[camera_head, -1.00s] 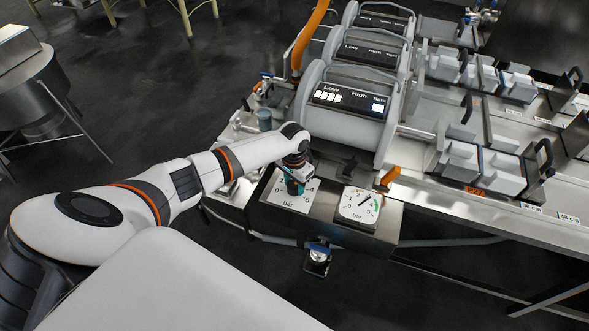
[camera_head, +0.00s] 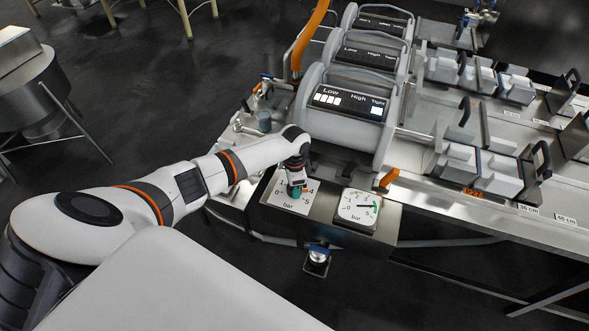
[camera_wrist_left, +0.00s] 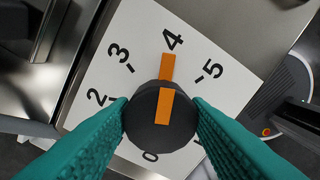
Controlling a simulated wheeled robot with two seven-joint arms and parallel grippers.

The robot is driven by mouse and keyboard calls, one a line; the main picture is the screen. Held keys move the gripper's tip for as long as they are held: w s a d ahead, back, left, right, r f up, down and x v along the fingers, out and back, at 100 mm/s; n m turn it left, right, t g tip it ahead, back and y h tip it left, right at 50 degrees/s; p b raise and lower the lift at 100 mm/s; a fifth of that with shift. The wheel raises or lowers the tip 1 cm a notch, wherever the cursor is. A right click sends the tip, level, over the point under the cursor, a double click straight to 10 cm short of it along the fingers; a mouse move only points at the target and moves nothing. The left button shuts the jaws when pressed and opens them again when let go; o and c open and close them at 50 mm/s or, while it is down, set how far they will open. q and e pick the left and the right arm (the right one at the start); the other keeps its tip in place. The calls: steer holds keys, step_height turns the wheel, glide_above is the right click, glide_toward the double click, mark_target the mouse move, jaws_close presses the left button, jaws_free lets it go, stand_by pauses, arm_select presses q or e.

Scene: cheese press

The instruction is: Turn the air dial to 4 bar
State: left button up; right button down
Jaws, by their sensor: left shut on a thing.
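The air dial is a round black knob (camera_wrist_left: 146,128) with an orange pointer on a white plate (camera_wrist_left: 122,38) marked up to 5. The pointer lies in line with the mark at 4. My left gripper (camera_wrist_left: 160,115), with teal fingers, is shut on the knob from both sides; the fingers hide some marks near 1. In the head view my left gripper (camera_head: 296,190) is over the dial plate (camera_head: 279,201). The round-scaled gauge (camera_head: 352,216) beside it has its needle pointing right, near the green band. My right gripper is not in view.
The press drum (camera_head: 345,130) with a Low/High/Tight display stands just behind the dials. An orange handle (camera_head: 389,177) is right of the gauge. A small valve (camera_head: 318,256) hangs below the panel. Moulds (camera_head: 495,175) line the bench at right.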

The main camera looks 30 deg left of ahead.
arm_select(q)
steer(key=shift+w+r, duration=0.1)
stand_by(0.3)
steer(key=o, duration=1)
step_height(320, 180, up, 12)
steer(key=shift+a, duration=0.1)
